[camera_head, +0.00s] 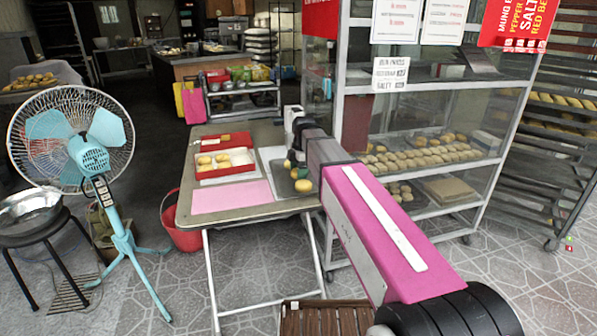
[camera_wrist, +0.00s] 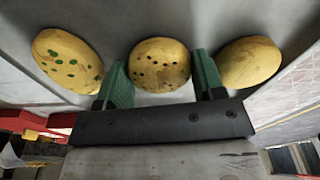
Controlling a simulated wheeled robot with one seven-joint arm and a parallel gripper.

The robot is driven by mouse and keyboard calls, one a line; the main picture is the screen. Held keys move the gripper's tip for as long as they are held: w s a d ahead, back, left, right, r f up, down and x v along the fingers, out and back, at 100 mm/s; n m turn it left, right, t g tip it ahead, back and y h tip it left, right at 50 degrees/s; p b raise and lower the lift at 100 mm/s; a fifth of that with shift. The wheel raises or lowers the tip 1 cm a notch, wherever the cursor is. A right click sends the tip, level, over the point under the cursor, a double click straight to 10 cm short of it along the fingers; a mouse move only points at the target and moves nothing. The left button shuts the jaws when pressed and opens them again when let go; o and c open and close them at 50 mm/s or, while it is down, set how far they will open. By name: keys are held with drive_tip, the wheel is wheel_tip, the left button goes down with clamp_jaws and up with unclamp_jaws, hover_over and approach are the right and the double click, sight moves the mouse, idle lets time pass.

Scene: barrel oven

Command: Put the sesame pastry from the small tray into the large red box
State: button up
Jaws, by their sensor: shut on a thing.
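In the wrist view, three yellow pastries lie in a row on the small grey tray (camera_wrist: 110,18). The middle one, the sesame pastry (camera_wrist: 160,62), has dark specks. The left one (camera_wrist: 67,60) has green specks, and the right one (camera_wrist: 248,62) looks plain. My gripper (camera_wrist: 162,84) has its green fingers on both sides of the sesame pastry, shut on it. In the head view my gripper (camera_head: 294,160) is over the small tray (camera_head: 284,190) at the table's right, partly hiding it. The large red box (camera_head: 227,174) stands left of it, with pastries inside.
A red lid or tray (camera_head: 236,138) lies behind the box. A pink sheet (camera_head: 230,197) covers the table's front left. A glass display rack (camera_head: 430,110) stands close on the right, and a fan (camera_head: 90,155) stands on the left.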

drive_tip(key=shift+f, duration=0.15)
drive_tip(key=o, duration=0.9)
